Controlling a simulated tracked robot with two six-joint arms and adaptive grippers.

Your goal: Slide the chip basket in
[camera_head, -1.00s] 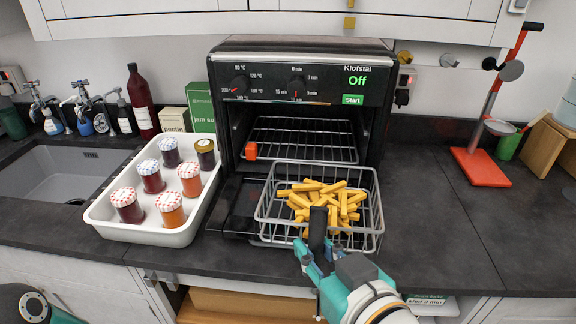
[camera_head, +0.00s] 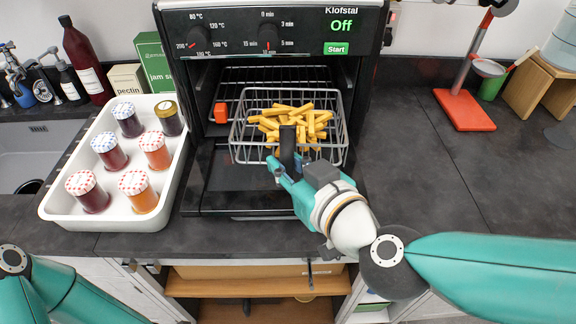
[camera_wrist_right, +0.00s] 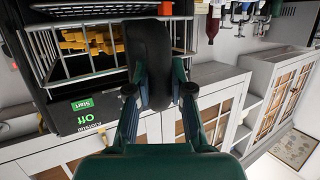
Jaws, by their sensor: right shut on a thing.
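The grey wire chip basket (camera_head: 338,128) holds yellow chips (camera_head: 296,120). Its rear part is inside the mouth of the black oven (camera_head: 255,42), and its front part is over the lowered oven door (camera_head: 222,188). My right gripper (camera_head: 288,168) is shut on the basket's black upright handle (camera_head: 287,146). The right wrist view also shows the handle (camera_wrist_right: 148,60) between the fingers and the basket wires (camera_wrist_right: 45,58). A wire rack (camera_head: 280,76) is visible inside the oven behind the basket. My left gripper is out of view; only part of its arm shows at lower left.
A white tray (camera_head: 52,208) with several jam jars stands close to the oven's left side. An orange block (camera_head: 221,112) is at the opening's left edge, close to the basket. The worktop to the right is clear up to a red-based stand (camera_head: 464,110).

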